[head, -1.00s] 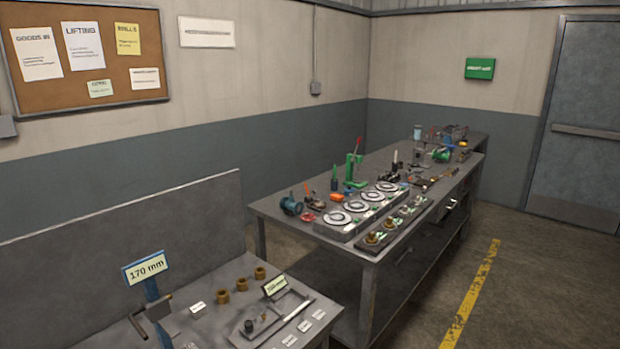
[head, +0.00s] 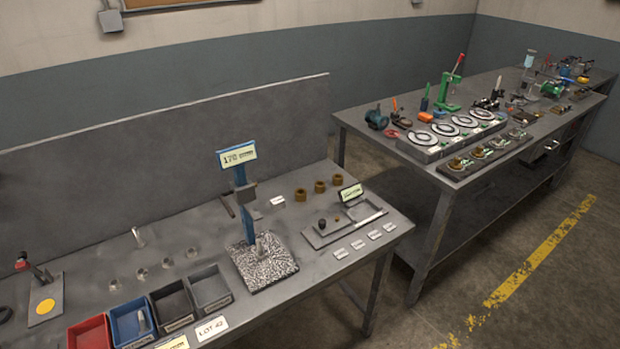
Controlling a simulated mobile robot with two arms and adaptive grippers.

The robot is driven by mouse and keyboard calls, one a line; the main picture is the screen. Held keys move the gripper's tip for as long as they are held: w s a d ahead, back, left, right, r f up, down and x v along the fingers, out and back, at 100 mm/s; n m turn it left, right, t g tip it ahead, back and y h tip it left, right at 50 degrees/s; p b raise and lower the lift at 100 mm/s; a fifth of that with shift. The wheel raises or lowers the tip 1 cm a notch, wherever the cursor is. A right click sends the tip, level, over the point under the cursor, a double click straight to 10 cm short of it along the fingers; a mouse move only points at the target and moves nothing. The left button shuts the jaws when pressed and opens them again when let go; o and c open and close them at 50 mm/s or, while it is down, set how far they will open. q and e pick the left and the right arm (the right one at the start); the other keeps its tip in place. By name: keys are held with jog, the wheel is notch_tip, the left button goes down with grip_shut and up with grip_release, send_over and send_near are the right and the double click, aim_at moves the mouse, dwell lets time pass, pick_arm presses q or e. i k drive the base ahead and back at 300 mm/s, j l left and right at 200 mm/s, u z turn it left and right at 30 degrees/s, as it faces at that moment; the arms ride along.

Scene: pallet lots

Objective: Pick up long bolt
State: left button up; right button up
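Several small metallic bolt-like pieces stand on the near grey bench (head: 365,262) in the head view. The tallest metallic piece (head: 138,237) stands upright behind the others and looks most like the long bolt, though it is too small to be sure. Shorter metallic pieces (head: 167,263) stand in a loose row in front of it. Another slim metallic piece (head: 142,322) lies in the blue bin (head: 117,312). Neither of my grippers is in view.
A red bin (head: 90,331) and two dark bins (head: 172,305) line the front edge. A blue-posted gauge stand (head: 241,205) on a speckled plate (head: 262,268) stands to their right. A tray (head: 318,240) and brown rings (head: 320,186) are further right. Another loaded bench (head: 400,150) stands behind.

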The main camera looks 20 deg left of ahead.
aim_at(261, 254)
jog(key=u, duration=0.4)
jog(key=j+u, duration=0.1)
jog(key=u, duration=0.75)
jog(key=i+u, duration=0.1)
jog(key=u, duration=0.3)
jog(key=k+j+z, duration=0.1)
jog(key=z, duration=0.4)
jog(key=k, duration=0.1)
